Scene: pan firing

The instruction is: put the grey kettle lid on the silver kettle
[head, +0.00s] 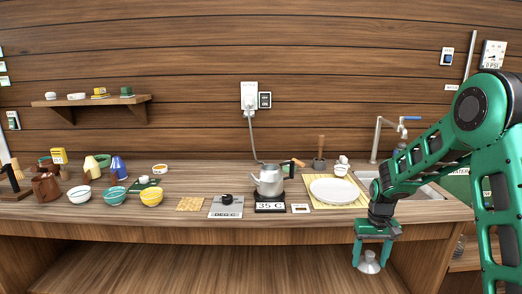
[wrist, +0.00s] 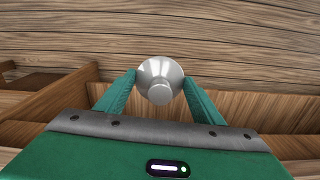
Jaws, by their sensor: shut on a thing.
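The silver kettle (head: 270,182) stands upright near the middle of the counter, on a black-fronted base with a "35 C" display (head: 270,207). I cannot tell whether its top is open. My gripper (head: 371,262) is to the right of the kettle and below the counter's front edge. It is shut on the grey kettle lid (head: 369,264), a round lid with a knob. In the wrist view the lid (wrist: 160,80) sits between the two green fingers of my gripper (wrist: 160,88), knob towards the camera. The kettle does not show in the wrist view.
A white plate (head: 334,190) on a yellow mat lies right of the kettle, before the sink (head: 425,190). A grey "DEG C" plate (head: 226,207) is on its left. Bowls (head: 114,195) stand farther left. The counter's front edge (head: 330,218) lies between lid and kettle.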

